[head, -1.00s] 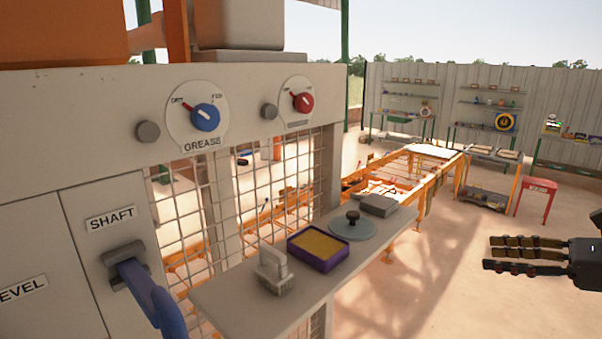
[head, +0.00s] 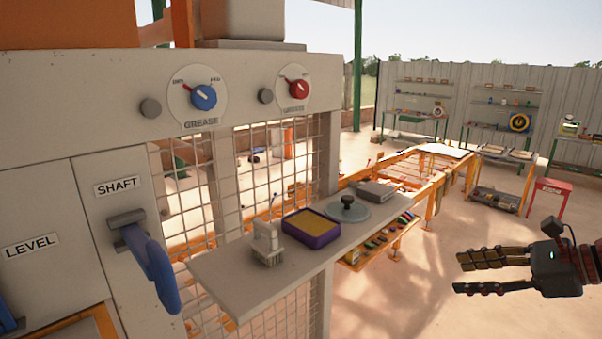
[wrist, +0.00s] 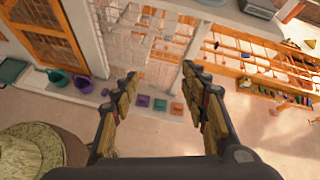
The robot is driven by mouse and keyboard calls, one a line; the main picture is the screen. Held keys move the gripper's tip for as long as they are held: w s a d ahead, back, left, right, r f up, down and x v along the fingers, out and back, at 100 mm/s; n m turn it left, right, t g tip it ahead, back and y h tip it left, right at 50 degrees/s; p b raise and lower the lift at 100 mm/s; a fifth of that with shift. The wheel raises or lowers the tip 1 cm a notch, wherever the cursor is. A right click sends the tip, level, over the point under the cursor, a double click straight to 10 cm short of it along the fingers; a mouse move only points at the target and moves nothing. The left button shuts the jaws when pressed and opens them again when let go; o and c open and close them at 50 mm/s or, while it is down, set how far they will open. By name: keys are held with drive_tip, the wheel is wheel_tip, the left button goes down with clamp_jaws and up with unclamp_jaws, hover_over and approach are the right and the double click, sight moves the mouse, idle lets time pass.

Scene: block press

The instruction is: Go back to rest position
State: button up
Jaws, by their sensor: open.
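My gripper (head: 480,273) is at the right of the head view, open and empty, pointing left. It hangs in free air over the sandy floor, to the right of the machine's shelf (head: 230,293) and apart from it. In the wrist view my gripper (wrist: 163,105) shows its two fingers spread, with nothing between them and the floor seen below. The machine's panel (head: 60,110) stands at the left of the head view.
A brush (head: 267,245), a purple tray (head: 311,228) and a round lid (head: 347,210) stand on the shelf. A blue SHAFT lever (head: 152,268) juts from the panel. Blue (head: 204,97) and red (head: 299,89) knobs sit above. An orange conveyor frame (head: 437,185) lies behind; floor around my gripper is clear.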

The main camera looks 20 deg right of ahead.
drive_tip(key=a+f+n+g+h+b, duration=0.2)
drive_tip(key=a+f+n+g+b, duration=0.5)
drive_tip(key=a+f, duration=1)
drive_tip(key=s+a+f+n+t+h+b, duration=0.1)
drive_tip(key=s+a+f+n+h+b, duration=0.1)
drive_tip(key=a+f+n+b, duration=0.3)
drive_tip(key=s+a+f+n+t+h+b, duration=0.1)
drive_tip(key=s+a+f+n+b, duration=0.4)
drive_tip(key=f+n, duration=0.6)
drive_tip(key=a+n+h, duration=0.1)
drive_tip(key=n, duration=0.3)
drive_tip(key=shift+t+b, duration=0.4)
